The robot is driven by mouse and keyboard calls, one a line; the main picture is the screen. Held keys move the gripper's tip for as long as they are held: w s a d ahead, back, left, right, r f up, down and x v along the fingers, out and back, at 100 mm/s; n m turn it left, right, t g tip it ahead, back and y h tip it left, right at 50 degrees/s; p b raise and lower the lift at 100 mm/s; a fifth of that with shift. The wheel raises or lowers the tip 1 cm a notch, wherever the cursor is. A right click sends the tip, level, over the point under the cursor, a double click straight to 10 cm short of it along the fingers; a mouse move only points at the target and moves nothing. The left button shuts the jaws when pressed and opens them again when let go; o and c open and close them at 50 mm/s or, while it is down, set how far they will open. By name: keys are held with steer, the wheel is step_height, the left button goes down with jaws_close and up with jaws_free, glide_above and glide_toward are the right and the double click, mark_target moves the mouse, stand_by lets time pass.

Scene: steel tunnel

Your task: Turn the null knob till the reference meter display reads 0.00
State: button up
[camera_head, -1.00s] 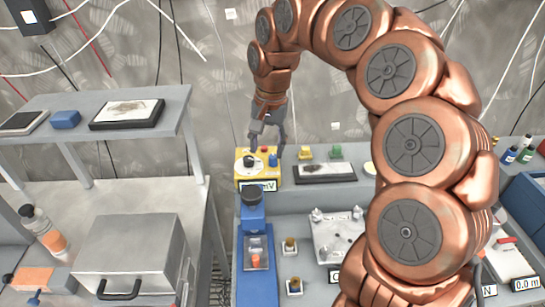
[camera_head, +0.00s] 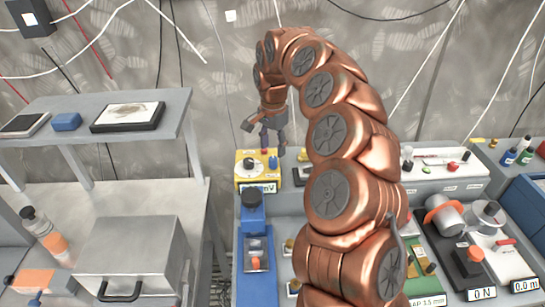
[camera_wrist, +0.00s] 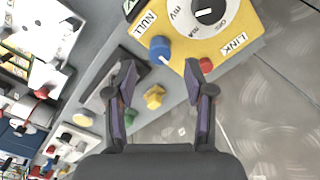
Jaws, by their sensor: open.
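The yellow reference meter (camera_head: 243,171) stands at the back of the bench, its top also in the wrist view (camera_wrist: 244,42). The blue null knob (camera_wrist: 160,48), with a white pointer mark, is beside the NULL label; it also shows in the head view (camera_head: 273,162). A red knob (camera_wrist: 206,65) is by the LINK label, and a black selector (camera_wrist: 210,11) sits on a white dial. The meter display (camera_head: 262,188) faces front; I make out "mV" but not the digits. My gripper (camera_wrist: 160,68) is open and empty, its fingertips either side of the blue knob, apart from it.
A blue device with a black cap (camera_head: 251,196) stands in front of the meter. My arm hides the middle bench. A grey shelf (camera_head: 150,128) stands left.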

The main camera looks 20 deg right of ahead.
mark_target(273, 158)
steer(key=shift+f+p, duration=0.8)
steer(key=shift+f, duration=1.75)
jaws_close()
